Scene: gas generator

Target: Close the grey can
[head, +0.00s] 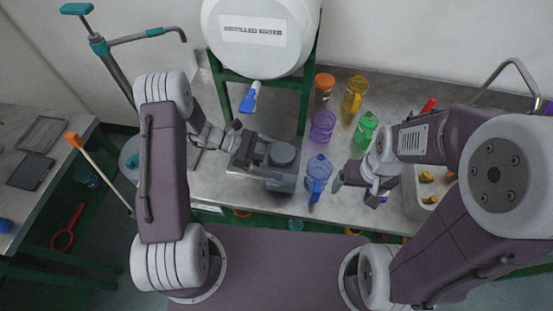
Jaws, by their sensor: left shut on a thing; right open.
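The grey can (281,178) is on the workbench in the middle of the head view, near the front edge. A round grey top (282,153) shows on it; whether this is a lid fully seated, I cannot tell. My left gripper (262,157) comes in from the left and is shut on the grey can at its left side, hiding part of it. My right gripper (355,186) is open and empty, right of the can, beyond a blue pitcher. The gap between its fingers is hard to see from here.
The blue pitcher (318,172) stands between the can and my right gripper. Purple (322,127), green (366,128) and yellow (355,96) containers and an orange-lidded jar (324,88) stand behind. A white water tank (261,45) with a blue tap (250,97) overhangs the bench.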

